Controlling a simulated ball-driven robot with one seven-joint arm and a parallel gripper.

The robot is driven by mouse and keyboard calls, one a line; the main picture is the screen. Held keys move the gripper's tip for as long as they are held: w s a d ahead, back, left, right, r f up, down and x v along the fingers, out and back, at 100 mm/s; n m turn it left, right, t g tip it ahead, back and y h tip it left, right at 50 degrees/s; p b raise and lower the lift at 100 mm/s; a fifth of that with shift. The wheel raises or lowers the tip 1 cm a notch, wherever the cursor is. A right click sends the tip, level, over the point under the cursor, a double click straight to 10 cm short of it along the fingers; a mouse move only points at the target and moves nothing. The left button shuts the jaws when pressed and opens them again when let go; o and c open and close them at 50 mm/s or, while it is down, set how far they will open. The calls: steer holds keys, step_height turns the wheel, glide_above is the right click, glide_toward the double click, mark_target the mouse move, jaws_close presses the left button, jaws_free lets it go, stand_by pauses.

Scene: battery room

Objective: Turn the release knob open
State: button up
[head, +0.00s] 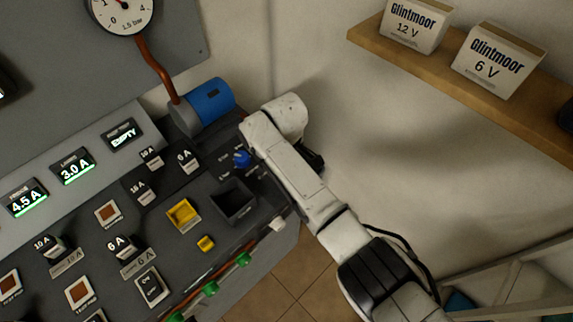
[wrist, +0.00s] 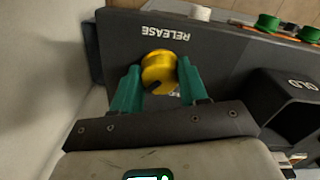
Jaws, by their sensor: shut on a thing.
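The release knob (wrist: 158,66) is round and yellow, on a dark panel face marked RELEASE in the wrist view. My gripper (wrist: 158,76) has its two green fingers on either side of the knob, shut on it. The knob's pointer or setting cannot be made out. In the head view my white arm reaches in from the lower right to the panel's right end and hides the knob and the fingers.
A dark open bin marked OLD (wrist: 292,84) stands beside my gripper; it also shows in the head view (head: 235,207). A blue cylinder (head: 211,100) with a copper pipe lies behind. Green knobs (head: 243,259) line the panel's front edge. A shelf (head: 373,36) with boxes hangs at upper right.

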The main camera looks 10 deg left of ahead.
steer(key=shift+r+m, duration=0.1)
steer(key=shift+m, duration=0.5)
steer(key=o, duration=1.1)
steer(key=shift+c, duration=0.2)
step_height(320, 180, up, 11)
steer(key=shift+b, duration=0.4)
steer(key=shift+s+a, duration=0.1)
